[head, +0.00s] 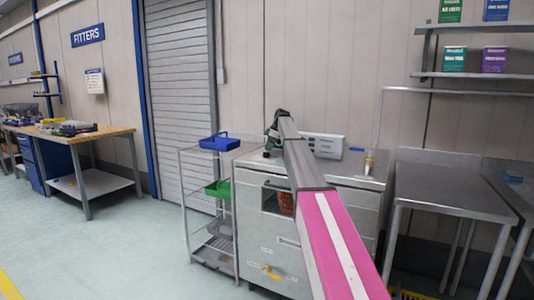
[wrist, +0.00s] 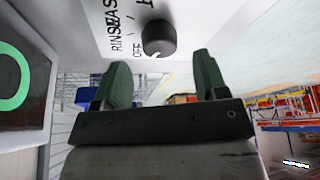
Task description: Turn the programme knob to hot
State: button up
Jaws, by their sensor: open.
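The programme knob (wrist: 158,37) is a round dark knob on a white panel with black lettering, at the top of the wrist view. "RINSE", "OFF" and a partly cut-off word show beside it. A small pale mark shows at its lower edge; I cannot tell which setting it points to. I see no readable "hot" label. My gripper (wrist: 161,72) is open, its two dark green fingers spread, with the knob beyond the gap between the tips, apparently apart from them. In the head view my gripper (head: 271,142) is small above the steel machine (head: 262,246), and my arm hides the knob.
A dark display with a green ring (wrist: 12,78) is at the left of the wrist view. A white panel (head: 323,145) stands at the machine's back. A wire trolley (head: 183,190) with a blue bin (head: 220,142) is left; a steel table (head: 440,185) is right.

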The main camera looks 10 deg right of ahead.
aim_at(266, 155)
jog(key=shift+x, duration=1.85)
jog(key=c, duration=0.9)
jog(key=shift+o, duration=0.2)
